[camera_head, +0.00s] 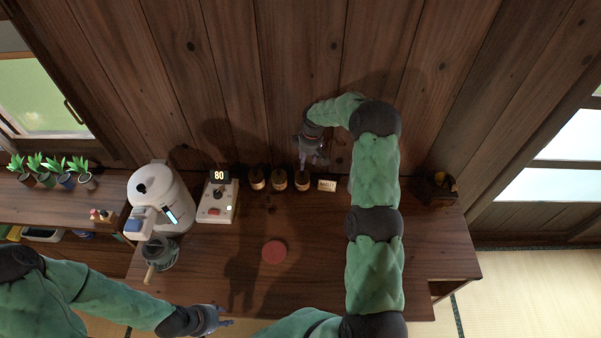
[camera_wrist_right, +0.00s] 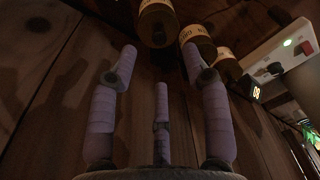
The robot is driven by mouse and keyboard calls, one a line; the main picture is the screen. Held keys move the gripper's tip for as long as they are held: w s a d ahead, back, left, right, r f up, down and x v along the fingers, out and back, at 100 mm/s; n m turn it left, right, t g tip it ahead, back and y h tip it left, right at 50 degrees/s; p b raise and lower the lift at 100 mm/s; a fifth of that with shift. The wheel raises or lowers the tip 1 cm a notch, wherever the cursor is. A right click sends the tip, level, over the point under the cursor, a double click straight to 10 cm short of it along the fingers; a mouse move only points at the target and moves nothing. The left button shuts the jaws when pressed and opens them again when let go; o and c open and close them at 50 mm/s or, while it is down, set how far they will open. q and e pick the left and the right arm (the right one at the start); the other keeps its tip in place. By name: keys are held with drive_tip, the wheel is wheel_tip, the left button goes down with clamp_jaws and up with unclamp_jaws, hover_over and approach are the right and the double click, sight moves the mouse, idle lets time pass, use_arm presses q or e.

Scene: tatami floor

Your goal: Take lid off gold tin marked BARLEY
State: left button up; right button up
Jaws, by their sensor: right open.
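Three small dark tins with gold-coloured label bands stand in a row at the back of the wooden counter: a left one (camera_head: 257,180), a middle one (camera_head: 279,181) and a right one (camera_head: 302,182). Their lettering is too small to read. My right gripper (camera_head: 312,162) is open and empty, above and behind the right tin. In the right wrist view, the tins' nearest one (camera_wrist_right: 157,22) lies beyond the spread fingers (camera_wrist_right: 158,65). My left gripper (camera_head: 224,322) is low at the front, away from the tins.
A white machine (camera_head: 160,199), a control box showing 80 (camera_head: 217,203) and a grey grinder-like pot (camera_head: 159,253) stand on the left. A red disc (camera_head: 274,252) lies mid-counter with clear wood around it. A dark box (camera_head: 437,188) stands at right. The plank wall is close behind my right gripper.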

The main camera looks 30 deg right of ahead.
sight(303, 172)
drive_tip(key=f, duration=0.3)
drive_tip(key=shift+w, duration=0.4)
drive_tip(key=shift+w+a+f+p, duration=0.1)
drive_tip(key=shift+w+f+p, duration=0.1)
drive_tip(key=shift+f, duration=1.1)
drive_tip(key=shift+w+a+f+p, duration=0.1)
drive_tip(key=shift+w+f+p, duration=0.1)
drive_tip(key=shift+f, duration=1.05)
clamp_jaws()
